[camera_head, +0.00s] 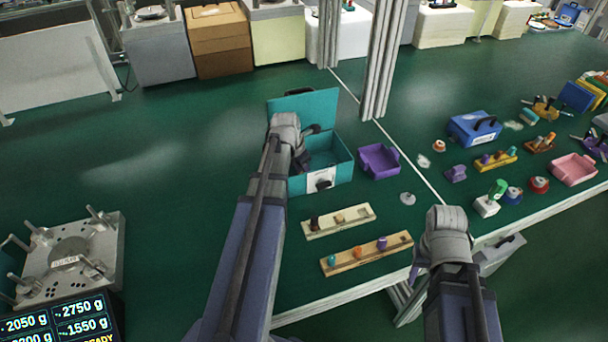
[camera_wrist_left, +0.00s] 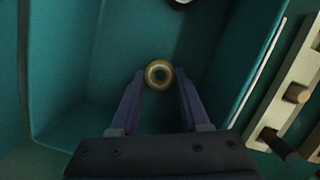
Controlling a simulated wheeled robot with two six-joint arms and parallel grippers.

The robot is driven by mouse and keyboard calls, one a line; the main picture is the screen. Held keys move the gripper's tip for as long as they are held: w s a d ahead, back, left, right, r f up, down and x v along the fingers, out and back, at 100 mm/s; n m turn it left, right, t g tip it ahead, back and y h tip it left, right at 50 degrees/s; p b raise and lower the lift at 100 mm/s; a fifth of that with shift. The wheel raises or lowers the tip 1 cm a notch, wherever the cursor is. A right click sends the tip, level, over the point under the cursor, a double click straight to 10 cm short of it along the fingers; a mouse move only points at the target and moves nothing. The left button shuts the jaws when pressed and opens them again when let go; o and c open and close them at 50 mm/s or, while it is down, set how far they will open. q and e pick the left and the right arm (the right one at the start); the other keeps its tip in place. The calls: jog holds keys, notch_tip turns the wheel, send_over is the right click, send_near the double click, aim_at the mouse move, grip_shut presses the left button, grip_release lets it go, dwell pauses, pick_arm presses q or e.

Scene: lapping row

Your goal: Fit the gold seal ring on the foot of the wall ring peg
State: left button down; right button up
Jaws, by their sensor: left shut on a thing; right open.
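The gold seal ring (camera_wrist_left: 148,75) is held between the fingertips of my left gripper (camera_wrist_left: 160,78), inside the open teal box (camera_wrist_left: 60,62). In the head view my left gripper (camera_head: 312,140) reaches over that box (camera_head: 340,150), and the ring is hidden there. A pale peg board (camera_head: 340,221) and a tan peg board (camera_head: 367,254) with teal, orange and purple pieces lie in front of the box. I cannot tell which peg is the wall ring peg. My right gripper (camera_head: 418,270) is near the bench's front edge, right of the tan board, apart from it.
A purple tray (camera_head: 379,160) stands right of the teal box. A grey post (camera_head: 384,60) rises behind it. A small pale round part (camera_head: 407,198) lies on the bench. Blue toolbox (camera_head: 474,129), pink tray (camera_head: 573,169) and several small parts crowd the right side.

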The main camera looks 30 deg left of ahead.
pick_arm(q)
jog(key=shift+r, duration=0.1)
notch_tip(320, 180, up, 10)
jog(key=p, duration=1)
jog(key=shift+d, duration=0.1)
